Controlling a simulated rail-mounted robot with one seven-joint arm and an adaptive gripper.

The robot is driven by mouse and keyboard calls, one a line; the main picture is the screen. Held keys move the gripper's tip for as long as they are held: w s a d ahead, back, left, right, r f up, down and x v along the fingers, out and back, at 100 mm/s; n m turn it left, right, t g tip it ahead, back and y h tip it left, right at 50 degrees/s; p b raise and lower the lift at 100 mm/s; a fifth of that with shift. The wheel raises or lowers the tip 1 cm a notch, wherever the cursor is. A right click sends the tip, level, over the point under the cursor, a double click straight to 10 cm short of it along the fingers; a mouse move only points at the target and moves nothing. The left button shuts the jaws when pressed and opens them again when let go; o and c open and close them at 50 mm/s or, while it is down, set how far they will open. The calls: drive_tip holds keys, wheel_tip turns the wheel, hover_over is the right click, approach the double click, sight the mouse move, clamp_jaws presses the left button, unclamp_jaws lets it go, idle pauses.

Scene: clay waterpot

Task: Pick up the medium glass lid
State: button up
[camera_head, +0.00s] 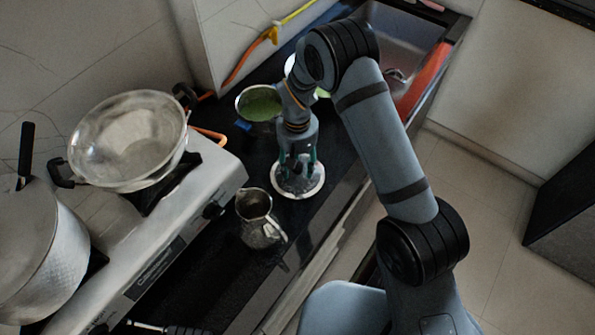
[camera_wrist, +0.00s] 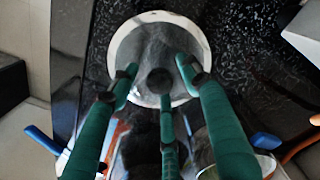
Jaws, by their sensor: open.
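The glass lid (camera_head: 312,191) lies on the black counter, a round clear disc with a pale rim and a dark central knob. In the wrist view the lid (camera_wrist: 141,51) fills the upper middle, and its knob (camera_wrist: 159,80) sits between my fingers. My gripper (camera_head: 298,176) points down over the lid. I cannot tell from these views whether the fingertips touch the glass.
A metal pitcher (camera_head: 258,219) stands near the lid, in front. A pot with green contents (camera_head: 260,102) is behind it. A gas stove (camera_head: 190,215) carries a glass-like pan (camera_head: 128,138) at left, beside a large pot (camera_head: 38,245). A sink (camera_head: 403,50) is at back right.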

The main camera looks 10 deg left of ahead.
drive_tip(key=c, duration=0.3)
drive_tip(key=c, duration=0.8)
clamp_jaws()
